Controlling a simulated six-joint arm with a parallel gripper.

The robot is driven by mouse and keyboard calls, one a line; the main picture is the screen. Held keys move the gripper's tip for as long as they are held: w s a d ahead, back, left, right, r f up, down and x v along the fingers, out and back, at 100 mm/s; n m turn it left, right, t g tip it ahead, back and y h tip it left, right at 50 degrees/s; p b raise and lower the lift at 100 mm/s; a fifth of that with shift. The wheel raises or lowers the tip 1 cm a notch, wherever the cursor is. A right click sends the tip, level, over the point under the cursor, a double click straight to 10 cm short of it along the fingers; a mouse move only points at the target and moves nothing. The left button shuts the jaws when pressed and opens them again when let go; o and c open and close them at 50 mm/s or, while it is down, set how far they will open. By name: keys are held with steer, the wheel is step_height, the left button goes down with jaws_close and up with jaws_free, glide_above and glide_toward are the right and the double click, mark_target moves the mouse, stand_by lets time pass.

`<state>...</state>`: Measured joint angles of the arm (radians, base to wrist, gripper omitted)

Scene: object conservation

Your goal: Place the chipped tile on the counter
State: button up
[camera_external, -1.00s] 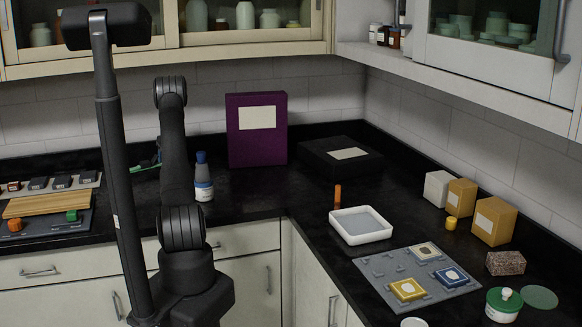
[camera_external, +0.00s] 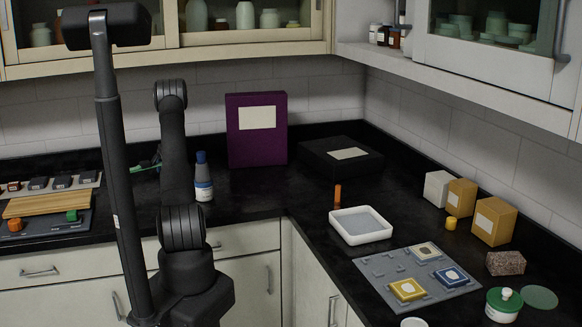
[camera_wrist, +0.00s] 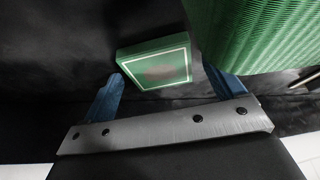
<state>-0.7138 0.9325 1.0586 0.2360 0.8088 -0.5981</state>
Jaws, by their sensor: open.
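A green square tile (camera_wrist: 158,64) with a pale border and a faint brownish middle shows in the wrist view. My gripper (camera_wrist: 161,75) has its two blue fingers spread apart, one on each side of the tile's near edge, with gaps visible. I cannot make out a chip on the tile. In the external view my arm hides most of the gripper, and a small green strip (camera_external: 146,168) shows just left of the arm over the dark counter (camera_external: 255,190). Yellow (camera_external: 407,289), blue (camera_external: 451,276) and cream-brown (camera_external: 424,251) tiles lie on a grey board at the right.
A ribbed green object (camera_wrist: 255,32) stands close to the right finger in the wrist view. A blue-capped bottle (camera_external: 203,185) stands right of my arm. A white tray (camera_external: 361,238) and the grey board (camera_external: 380,266) are on the right counter. A purple box (camera_external: 257,150) stands at the back.

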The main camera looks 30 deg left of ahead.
steer(key=v, duration=1.2)
steer(key=shift+d+r, duration=0.1)
steer(key=shift+r, duration=0.05)
steer(key=x, duration=1.2)
step_height(320, 180, up, 2)
steer(key=shift+r, duration=0.95)
